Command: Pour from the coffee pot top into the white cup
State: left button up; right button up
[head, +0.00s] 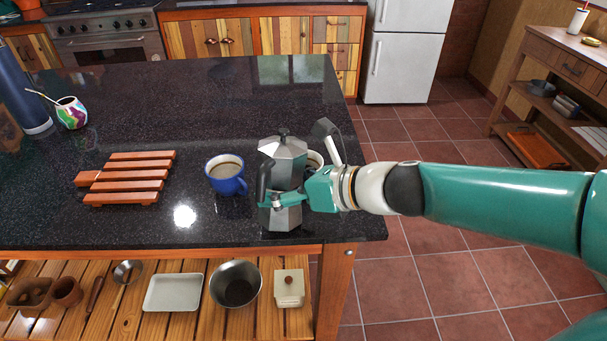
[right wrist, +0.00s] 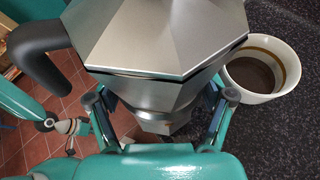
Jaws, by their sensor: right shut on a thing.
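The silver moka-style coffee pot (head: 283,157) stands upright at the counter's front right; whether its base touches the counter is hard to tell. Its black handle is on the left in the head view. My right gripper (head: 277,200) is shut around the pot's middle; the pot fills the upper part of the right wrist view (right wrist: 160,35). The white cup (right wrist: 262,70) holds dark coffee and stands beside the pot in the right wrist view. In the head view the white cup (head: 315,161) is mostly hidden behind the pot and gripper.
A blue cup (head: 227,177) with coffee stands just left of the pot. A wooden slatted trivet (head: 126,179) lies further left. A colourful mate cup (head: 71,113) and a blue bottle (head: 22,90) stand at the far left. The counter's middle back (head: 215,95) is clear.

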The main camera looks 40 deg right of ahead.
pick_arm(q)
jog(key=shift+f+b, duration=0.45)
jog(key=shift+f, duration=0.4)
pick_arm(e)
jog(key=shift+a+f+n, duration=0.1)
jog(key=shift+f+n, duration=0.1)
jog(key=shift+n, duration=0.1)
jog(key=shift+s+a+f+n+t+h+b, duration=0.1)
jog(key=shift+f+n+t+h+b, duration=0.25)
jog(key=shift+b, duration=0.65)
jog(key=shift+r, duration=0.15)
pick_arm(q)
notch_tip(320, 180, down, 2)
jog(key=shift+f, duration=0.15)
